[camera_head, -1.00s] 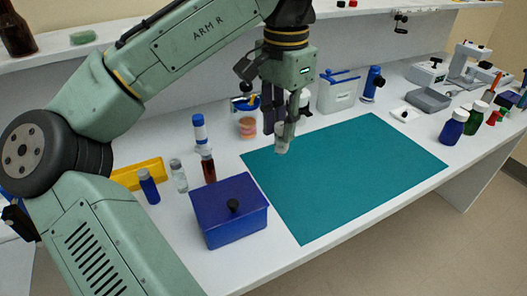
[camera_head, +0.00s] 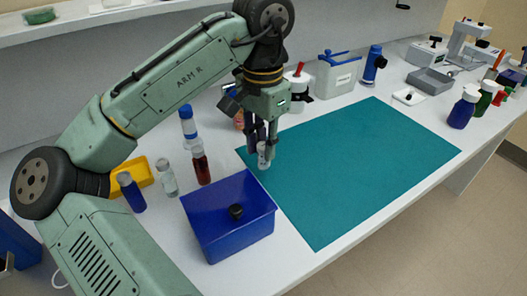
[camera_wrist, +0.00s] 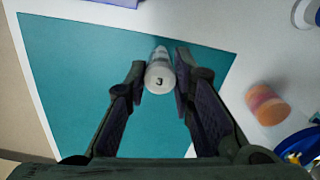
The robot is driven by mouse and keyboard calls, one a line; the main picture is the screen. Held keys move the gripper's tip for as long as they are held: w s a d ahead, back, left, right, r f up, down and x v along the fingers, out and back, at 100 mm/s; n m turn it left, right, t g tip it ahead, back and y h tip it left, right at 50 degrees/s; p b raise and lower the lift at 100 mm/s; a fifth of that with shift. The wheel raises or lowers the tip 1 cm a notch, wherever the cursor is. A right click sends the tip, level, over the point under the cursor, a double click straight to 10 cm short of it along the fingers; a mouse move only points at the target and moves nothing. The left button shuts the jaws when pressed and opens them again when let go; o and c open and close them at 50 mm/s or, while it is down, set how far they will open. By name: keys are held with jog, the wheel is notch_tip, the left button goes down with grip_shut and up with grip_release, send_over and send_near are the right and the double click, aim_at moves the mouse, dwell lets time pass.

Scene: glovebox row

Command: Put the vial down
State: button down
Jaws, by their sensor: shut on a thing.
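My gripper (camera_head: 262,150) is shut on a small pale vial (camera_head: 264,160) and holds it upright, low over the left corner of the teal mat (camera_head: 350,165). I cannot tell whether the vial's base touches the mat.
A red vial (camera_head: 201,166), a clear vial (camera_head: 168,180), a blue vial (camera_head: 132,195) and a blue-capped bottle (camera_head: 188,128) stand left. The mat is otherwise clear.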

jog(key=shift+f, duration=1.3)
jog(key=c, duration=1.4)
grip_release()
jog(key=shift+f, duration=0.1)
